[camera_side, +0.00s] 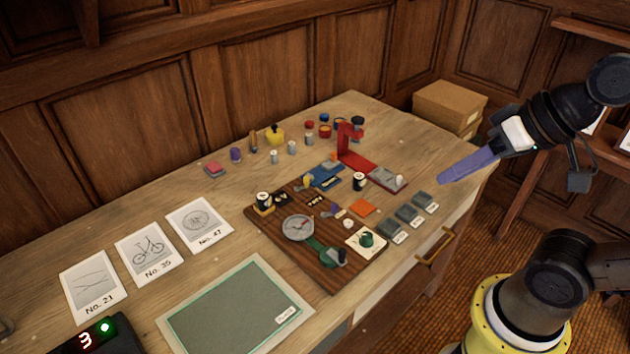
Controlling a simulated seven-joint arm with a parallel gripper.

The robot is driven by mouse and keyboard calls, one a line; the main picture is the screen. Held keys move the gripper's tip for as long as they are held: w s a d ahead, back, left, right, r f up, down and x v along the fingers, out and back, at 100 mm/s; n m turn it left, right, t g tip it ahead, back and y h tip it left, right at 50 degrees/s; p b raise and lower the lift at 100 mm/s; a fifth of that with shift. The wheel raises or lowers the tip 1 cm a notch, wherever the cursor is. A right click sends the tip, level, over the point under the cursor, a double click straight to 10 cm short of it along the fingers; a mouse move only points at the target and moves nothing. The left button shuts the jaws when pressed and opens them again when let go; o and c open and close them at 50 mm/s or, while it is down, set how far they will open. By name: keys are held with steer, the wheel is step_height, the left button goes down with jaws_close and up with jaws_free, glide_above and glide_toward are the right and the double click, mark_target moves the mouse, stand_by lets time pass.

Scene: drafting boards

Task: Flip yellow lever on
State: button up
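My gripper (468,166), with long purple-blue fingers, hangs at the right, above the table's right edge and apart from everything on it. It is seen side-on, so its opening cannot be made out. No yellow lever can be picked out for certain. A small yellowish knob (307,181) stands beside a blue device (325,176) at the back of the dark wooden board (329,283). My gripper is well to the right of both.
The board also bears a round grey dial (298,228) and a green-handled part (323,252). A red stand (350,150), a yellow bottle-like item (275,134) and several small pots stand behind. Grey blocks (409,213) line the right. A green mat (230,310) lies in front.

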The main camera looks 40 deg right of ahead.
steer(key=w+a+m, duration=0.1)
steer(key=w+a+r+m+y, duration=0.1)
steer(key=w+a+m+y, duration=0.1)
steer(key=shift+w+a+r+m+t, duration=0.25)
steer(key=shift+w+m+t, duration=0.05)
steer(key=shift+m, duration=0.1)
jaws_close()
steer(key=w+m+t+y, duration=0.2)
steer(key=w+m, duration=1.1)
steer(key=w+d+f+m+h, duration=0.1)
steer(key=w+d+f+m, duration=0.1)
steer(key=f, duration=0.4)
steer(key=w+d+f+m+h, duration=0.1)
steer(key=d+f+m, duration=0.3)
steer(key=f+m, duration=0.2)
steer(key=w+d+f+m+h, duration=0.1)
steer(key=w+d+f+m, duration=0.1)
steer(key=f+m, duration=0.3)
steer(key=shift+w+d+f+g, duration=0.3)
steer(key=shift+d+f+g, duration=0.1)
steer(key=shift+d+f, duration=0.4)
steer(key=shift+a, duration=0.15)
